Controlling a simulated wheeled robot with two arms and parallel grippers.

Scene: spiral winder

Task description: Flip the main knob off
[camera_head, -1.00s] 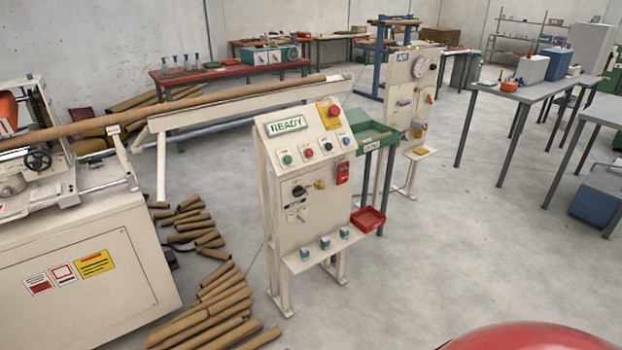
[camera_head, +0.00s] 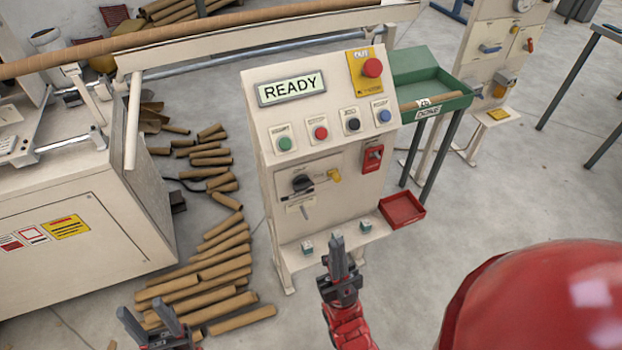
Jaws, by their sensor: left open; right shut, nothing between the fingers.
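The control panel (camera_head: 262,125) stands ahead on a cream stand, with its display reading READY. The main knob (camera_head: 302,184) is a dark rotary knob on the front plate, below the row of buttons. A yellow piece (camera_head: 334,175) sits just right of it. My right gripper (camera_head: 337,243) is shut and empty in front of the panel's lower shelf, below and right of the knob. My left gripper (camera_head: 152,316) is open and empty at the bottom left, over the floor near the cardboard tubes. Neither gripper touches the panel.
A red emergency button (camera_head: 373,67) and a red switch (camera_head: 372,158) are on the panel. A red tray (camera_head: 402,209) and a green bin (camera_head: 432,82) are at its right. Cardboard tubes (camera_head: 192,286) lie on the floor at left.

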